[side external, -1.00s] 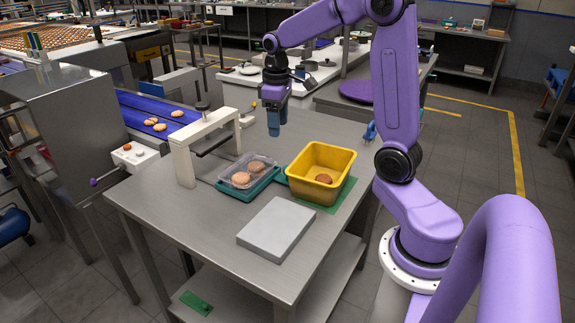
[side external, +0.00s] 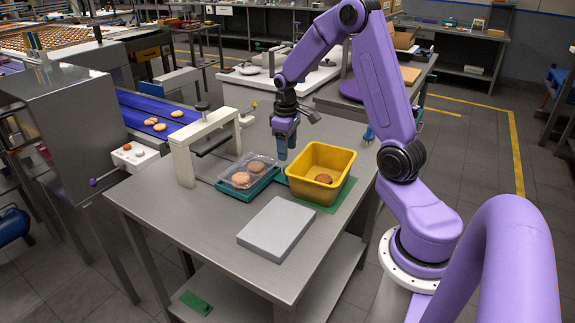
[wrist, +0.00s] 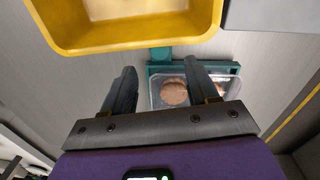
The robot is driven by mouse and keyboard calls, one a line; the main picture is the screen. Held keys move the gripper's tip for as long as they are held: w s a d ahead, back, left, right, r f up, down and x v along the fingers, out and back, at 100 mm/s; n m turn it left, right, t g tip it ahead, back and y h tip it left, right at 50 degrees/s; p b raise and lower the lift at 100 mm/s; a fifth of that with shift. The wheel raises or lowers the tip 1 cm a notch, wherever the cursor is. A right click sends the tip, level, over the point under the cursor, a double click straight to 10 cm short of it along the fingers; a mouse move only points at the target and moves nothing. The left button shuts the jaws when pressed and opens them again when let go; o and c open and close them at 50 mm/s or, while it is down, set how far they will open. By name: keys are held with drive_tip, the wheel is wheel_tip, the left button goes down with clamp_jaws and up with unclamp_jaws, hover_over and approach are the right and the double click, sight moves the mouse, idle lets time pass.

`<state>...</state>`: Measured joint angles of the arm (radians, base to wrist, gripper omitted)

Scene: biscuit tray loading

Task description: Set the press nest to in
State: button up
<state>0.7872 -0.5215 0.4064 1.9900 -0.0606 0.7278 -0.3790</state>
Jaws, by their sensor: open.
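The press nest (side external: 262,186) is a teal slide on the table, outside and to the right of the white press frame (side external: 183,163). A clear tray (side external: 262,160) with two biscuits sits on it. Its teal tab (side external: 281,176) points toward the yellow bin; the tab also shows in the wrist view (wrist: 160,54). My gripper (side external: 287,150) is open and empty, pointing down above the table behind the tab. In the wrist view its fingers (wrist: 162,85) straddle the line of the tab, and one finger covers part of the clear tray (wrist: 235,88).
A yellow bin (side external: 331,158) with a biscuit inside stands on a green mat (side external: 318,207), close right of the tab. A grey slab (side external: 277,229) lies in front. A blue conveyor (side external: 135,105) carries biscuits at the left. The front left of the table is clear.

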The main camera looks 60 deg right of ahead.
sight(287, 167)
wheel_tip(287, 167, down, 7)
drive_tip(key=shift+d+r, duration=0.1)
drive_tip(key=shift+d, duration=0.05)
drive_tip(key=shift+c, duration=0.2)
clamp_jaws()
